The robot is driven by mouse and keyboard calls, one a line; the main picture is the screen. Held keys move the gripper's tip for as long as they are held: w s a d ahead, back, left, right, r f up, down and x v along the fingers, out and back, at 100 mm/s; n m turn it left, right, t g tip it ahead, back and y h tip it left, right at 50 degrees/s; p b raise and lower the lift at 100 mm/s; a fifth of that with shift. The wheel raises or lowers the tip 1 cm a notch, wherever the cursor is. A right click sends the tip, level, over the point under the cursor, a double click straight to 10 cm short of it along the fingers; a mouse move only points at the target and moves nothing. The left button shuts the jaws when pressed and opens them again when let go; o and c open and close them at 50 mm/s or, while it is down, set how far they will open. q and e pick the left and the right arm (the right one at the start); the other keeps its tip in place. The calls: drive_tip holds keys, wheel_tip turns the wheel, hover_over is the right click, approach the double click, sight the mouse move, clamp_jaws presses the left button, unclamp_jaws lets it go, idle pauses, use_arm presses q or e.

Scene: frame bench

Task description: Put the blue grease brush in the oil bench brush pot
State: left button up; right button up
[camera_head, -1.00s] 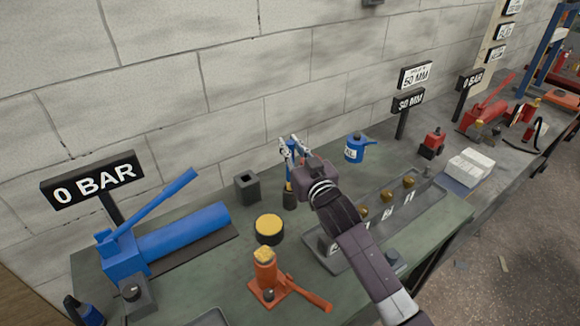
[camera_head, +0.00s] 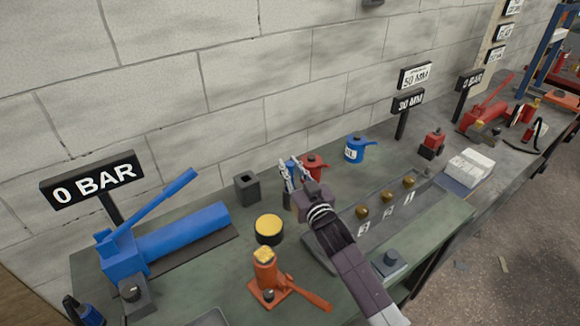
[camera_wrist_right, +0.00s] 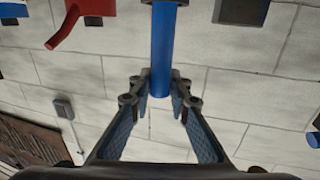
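The blue grease brush (camera_head: 293,170) is upright near the back of the green bench, with a dark lower end. My right gripper (camera_head: 288,173) is at its handle, reaching in from the front right. In the right wrist view the blue handle (camera_wrist_right: 163,45) runs between the two fingertips (camera_wrist_right: 163,82), which look closed on it. I cannot tell whether the brush's lower end touches the bench. A dark square pot (camera_head: 247,187) with an open top, likely the brush pot, stands just left of the brush. My left gripper is not in view.
A yellow-topped tin (camera_head: 269,230) and an orange jack (camera_head: 266,275) stand in front. A blue hand pump (camera_head: 170,238) is at left. A red can (camera_head: 314,166) and a blue can (camera_head: 356,149) stand behind, right. A tray (camera_head: 362,226) holds brass pieces.

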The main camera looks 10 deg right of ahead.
drive_tip(key=o, duration=0.3)
drive_tip(key=shift+o, duration=0.2)
drive_tip(key=shift+r, duration=0.1)
drive_tip(key=s+d+b, duration=0.1)
drive_tip(key=s+d, duration=0.1)
drive_tip(key=s, duration=1)
drive_tip(key=shift+r, duration=0.15)
drive_tip(key=shift+w, duration=0.1)
